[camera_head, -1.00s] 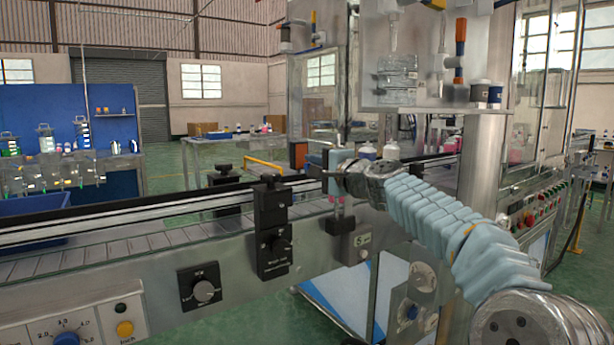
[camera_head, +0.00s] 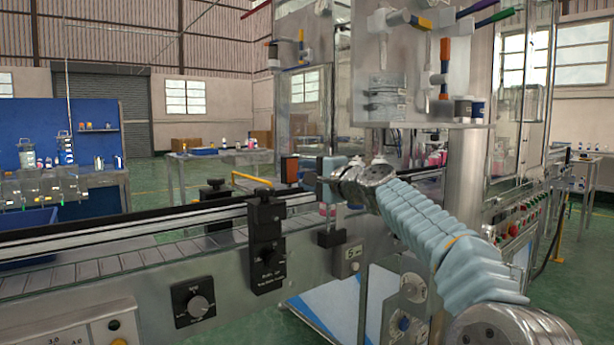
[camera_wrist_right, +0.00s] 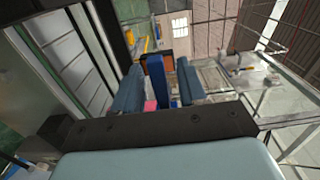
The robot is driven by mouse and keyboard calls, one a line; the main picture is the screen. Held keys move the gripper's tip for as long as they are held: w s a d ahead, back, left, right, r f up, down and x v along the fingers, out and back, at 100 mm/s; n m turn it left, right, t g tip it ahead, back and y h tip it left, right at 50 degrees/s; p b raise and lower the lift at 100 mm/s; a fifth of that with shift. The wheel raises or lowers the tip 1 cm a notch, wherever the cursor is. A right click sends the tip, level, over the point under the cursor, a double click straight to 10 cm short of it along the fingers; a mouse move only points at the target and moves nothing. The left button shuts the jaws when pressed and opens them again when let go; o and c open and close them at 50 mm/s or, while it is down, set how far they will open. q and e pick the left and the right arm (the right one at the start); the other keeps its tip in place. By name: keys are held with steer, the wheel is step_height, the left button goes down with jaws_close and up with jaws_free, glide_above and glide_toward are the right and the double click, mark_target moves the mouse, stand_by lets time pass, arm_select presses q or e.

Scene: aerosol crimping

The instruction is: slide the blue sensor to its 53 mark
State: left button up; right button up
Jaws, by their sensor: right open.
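The blue sensor (camera_wrist_right: 157,80) shows in the right wrist view as a dark blue upright block. It stands between the two grey-blue fingers of my right gripper (camera_wrist_right: 160,88), with a visible gap on at least one side. In the head view my right gripper (camera_head: 318,182) is at the conveyor's rail, its arm coming in from the right. The sensor is mostly hidden or too small to make out there. No scale or 53 mark can be read in either view. My left gripper is not in view.
The conveyor (camera_head: 120,262) runs across the front, with a black knob post (camera_head: 266,245) left of my gripper. An orange-brown block (camera_head: 293,160) sits just beyond the gripper. A glass-walled machine stands behind. A blue-backed bench (camera_head: 60,140) is far left.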

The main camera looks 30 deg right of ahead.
steer(key=s+d+b, duration=0.1)
steer(key=s+b, duration=0.2)
steer(key=s, duration=1)
steer(key=shift+s+b, duration=0.15)
steer(key=shift+b, duration=0.25)
